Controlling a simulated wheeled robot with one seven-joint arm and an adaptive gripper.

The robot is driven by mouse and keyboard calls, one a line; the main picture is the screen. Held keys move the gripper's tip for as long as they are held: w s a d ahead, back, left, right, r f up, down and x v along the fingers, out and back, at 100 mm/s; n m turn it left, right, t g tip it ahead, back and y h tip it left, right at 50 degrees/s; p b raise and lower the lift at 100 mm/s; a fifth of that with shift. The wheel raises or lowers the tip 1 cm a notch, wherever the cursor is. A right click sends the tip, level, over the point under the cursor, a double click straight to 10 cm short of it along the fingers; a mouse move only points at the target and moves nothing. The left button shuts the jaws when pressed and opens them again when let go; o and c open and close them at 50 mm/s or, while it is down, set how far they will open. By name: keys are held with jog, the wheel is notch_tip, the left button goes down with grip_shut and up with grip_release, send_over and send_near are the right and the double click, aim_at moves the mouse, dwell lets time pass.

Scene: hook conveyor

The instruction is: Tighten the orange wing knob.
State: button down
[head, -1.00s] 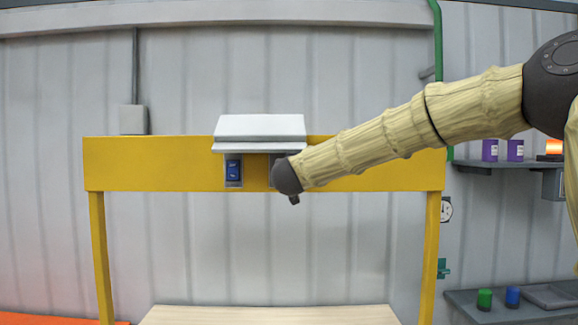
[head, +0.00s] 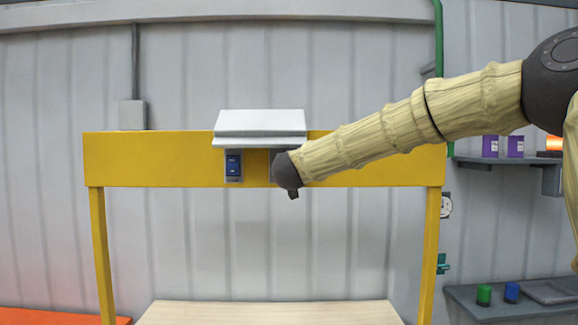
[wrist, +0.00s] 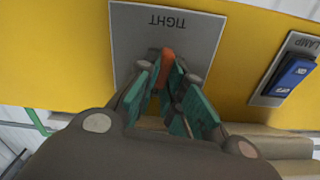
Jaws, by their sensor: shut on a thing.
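The orange wing knob (wrist: 167,58) shows in the wrist view between my fingertips, in front of a grey plate marked TIGHT (wrist: 196,42) on the yellow panel. My gripper (wrist: 168,82) is shut on the knob, with its green-padded fingers on either side of it. Most of the knob is hidden by the fingers, so its exact angle is hard to tell. In the head view my wrist (head: 287,172) covers the knob below the white hood.
A blue lamp switch (wrist: 295,77) sits beside the plate; it also shows in the head view (head: 233,166). A white sloped hood (head: 260,125) juts out above both on the yellow beam (head: 150,160). A pale tabletop (head: 270,312) lies below.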

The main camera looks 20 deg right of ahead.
jog(key=shift+d+f+m+b, duration=0.15)
jog(key=shift+f+m+b, duration=0.15)
jog(key=shift+m+b, duration=2.9)
jog(key=shift+d+f+m+b, duration=0.1)
jog(key=shift+f+m+b, duration=0.2)
jog(key=shift+m+b, duration=2.9)
jog(key=shift+d+f+m+b, duration=0.15)
jog(key=shift+f+m+b, duration=0.15)
jog(key=shift+m+b, duration=2.9)
jog(key=shift+m+p, duration=0.8)
jog(key=shift+m, duration=0.1)
jog(key=c, duration=1.5)
grip_release()
jog(key=shift+s+r, duration=0.1)
jog(key=v, duration=1.2)
